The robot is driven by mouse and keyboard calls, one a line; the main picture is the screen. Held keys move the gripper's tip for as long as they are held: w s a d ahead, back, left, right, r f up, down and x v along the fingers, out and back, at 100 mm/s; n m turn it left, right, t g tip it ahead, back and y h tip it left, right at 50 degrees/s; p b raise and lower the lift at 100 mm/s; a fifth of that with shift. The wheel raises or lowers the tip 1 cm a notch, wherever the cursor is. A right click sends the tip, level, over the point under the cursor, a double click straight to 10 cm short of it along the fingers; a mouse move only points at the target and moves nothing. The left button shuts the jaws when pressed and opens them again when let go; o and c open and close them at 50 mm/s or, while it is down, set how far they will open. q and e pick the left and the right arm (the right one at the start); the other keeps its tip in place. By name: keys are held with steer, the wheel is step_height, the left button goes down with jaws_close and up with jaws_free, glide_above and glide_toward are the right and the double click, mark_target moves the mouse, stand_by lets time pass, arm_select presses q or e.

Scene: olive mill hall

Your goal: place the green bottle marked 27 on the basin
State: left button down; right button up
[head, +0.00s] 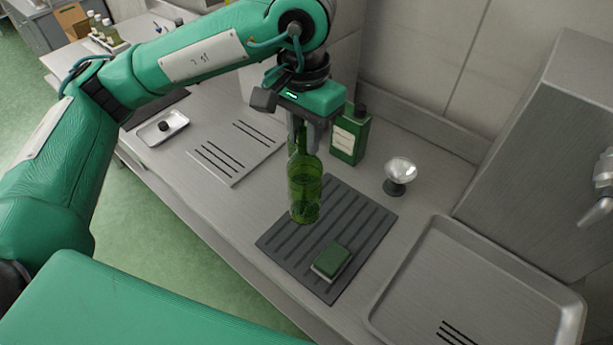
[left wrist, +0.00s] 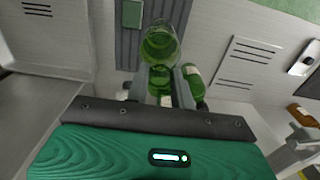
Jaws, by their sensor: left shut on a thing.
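A clear green glass bottle (head: 305,190) is upright at the dark ribbed mat (head: 350,215). My left gripper (head: 302,128) is shut on its neck from above. The bottle also shows between the fingers in the left wrist view (left wrist: 160,45). I cannot read a 27 on it, and I cannot tell whether its base touches the mat. A shallow metal basin (head: 409,277) with a raised rim and dark slots lies at the lower right of the head view, apart from the bottle. It shows at the upper left in the left wrist view (left wrist: 62,70). My right gripper is not in view.
A green sponge (head: 331,261) lies on the mat. A square dark green labelled bottle (head: 350,135) stands behind the held bottle. A small round-topped metal object (head: 399,176) stands between mat and wall. A slotted drain plate (head: 237,150) and small tray (head: 162,127) lie left.

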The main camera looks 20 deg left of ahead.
mark_target(303, 163)
arm_select(q)
step_height(303, 163, down, 7)
steer(key=shift+a+p, duration=0.1)
steer(key=shift+p, duration=0.9)
steer(key=shift+f+p, duration=0.75)
steer(key=shift+f, duration=1.75)
steer(key=shift+f+b, duration=0.1)
steer(key=shift+b, duration=0.2)
steer(key=c, duration=1.6)
jaws_free()
steer(key=o, duration=0.4)
